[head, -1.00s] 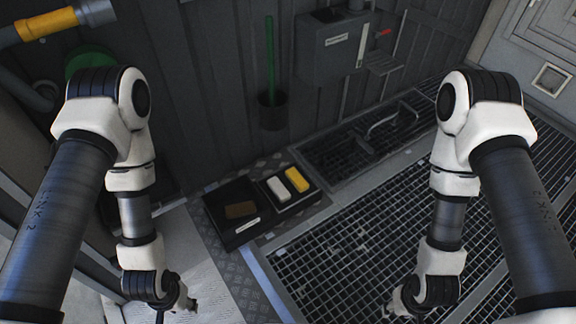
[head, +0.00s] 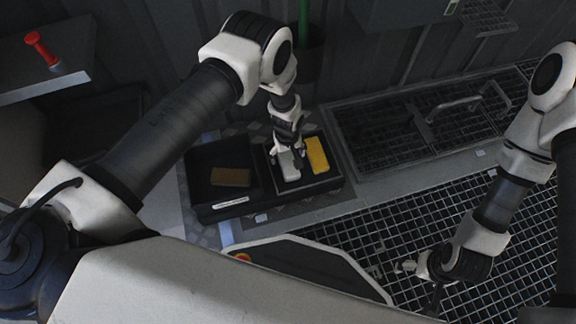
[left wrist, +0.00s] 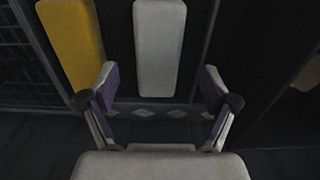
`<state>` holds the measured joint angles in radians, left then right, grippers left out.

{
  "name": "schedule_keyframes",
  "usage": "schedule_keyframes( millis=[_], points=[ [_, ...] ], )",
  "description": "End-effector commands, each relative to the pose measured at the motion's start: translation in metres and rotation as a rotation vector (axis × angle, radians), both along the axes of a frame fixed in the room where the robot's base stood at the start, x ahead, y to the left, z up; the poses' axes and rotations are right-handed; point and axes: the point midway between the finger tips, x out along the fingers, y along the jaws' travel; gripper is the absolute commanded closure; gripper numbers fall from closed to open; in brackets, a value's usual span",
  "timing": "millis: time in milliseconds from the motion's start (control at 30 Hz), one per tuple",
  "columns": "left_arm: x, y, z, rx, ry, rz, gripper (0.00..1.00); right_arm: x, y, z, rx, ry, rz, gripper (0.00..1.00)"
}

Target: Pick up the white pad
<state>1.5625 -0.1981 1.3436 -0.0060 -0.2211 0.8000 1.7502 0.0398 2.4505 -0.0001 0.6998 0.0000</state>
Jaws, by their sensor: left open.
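The white pad (head: 289,167) lies in the right part of a black tray (head: 224,208), beside a yellow pad (head: 316,155). A brown pad (head: 231,176) lies in the tray's left part. My left gripper (head: 287,150) is over the far end of the white pad. In the left wrist view the open fingers (left wrist: 160,95) stand on either side of the white pad's (left wrist: 160,45) near end, with nothing held. The yellow pad (left wrist: 72,40) is just left of the left finger. My right gripper (head: 408,266) is over the grating; its fingers are too small to read.
A floor grating (head: 440,235) lies right of the tray, with a handled grate (head: 400,130) behind it. A dark wall holder with a green handle (head: 304,60) stands behind my left gripper. A red-handled part (head: 42,50) is at upper left.

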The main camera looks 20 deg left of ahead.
Motion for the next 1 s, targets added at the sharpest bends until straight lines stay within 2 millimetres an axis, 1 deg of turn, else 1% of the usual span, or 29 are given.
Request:
schedule_keyframes(
  millis=[33, 167, 233, 300, 500, 567, 600, 633, 667, 1000],
  points=[
    [0.001, 0.0, -0.01, -0.001, -0.001, 0.0, 0.14, 0.0, 0.0, -0.008, 0.0, 0.0, 0.0, 0.14],
    [0.006, 0.0, -0.036, -0.001, -0.003, -0.001, 0.14, 0.0, 0.0, -0.029, 0.0, -0.001, 0.0, 0.14],
    [0.005, 0.001, -0.046, 0.0, -0.001, 0.0, 0.14, 0.0, 0.0, -0.034, 0.0, 0.0, 0.0, 0.14],
    [0.006, 0.001, -0.05, 0.0, -0.002, 0.0, 0.14, 0.0, 0.0, -0.035, 0.0, 0.0, 0.0, 0.14],
    [0.006, 0.001, -0.048, 0.0, -0.002, -0.001, 0.14, 0.0, 0.0, -0.032, 0.0, -0.001, 0.0, 0.14],
    [0.005, 0.001, -0.048, 0.0, -0.002, -0.001, 0.35, 0.0, 0.0, -0.032, 0.0, -0.001, 0.0, 0.14],
    [0.005, 0.001, -0.048, 0.0, -0.002, -0.001, 0.49, 0.0, 0.0, -0.032, 0.0, -0.001, 0.0, 0.14],
    [0.005, 0.001, -0.048, 0.0, -0.002, -0.001, 0.6, 0.0, 0.0, -0.032, 0.0, -0.001, 0.0, 0.14],
    [0.005, 0.001, -0.048, 0.0, -0.002, -0.001, 0.67, 0.0, 0.0, -0.032, 0.0, -0.001, 0.0, 0.14],
    [0.005, 0.001, -0.046, 0.0, -0.002, -0.002, 0.67, 0.0, 0.0, -0.031, 0.0, 0.0, 0.0, 0.14]
  ],
)
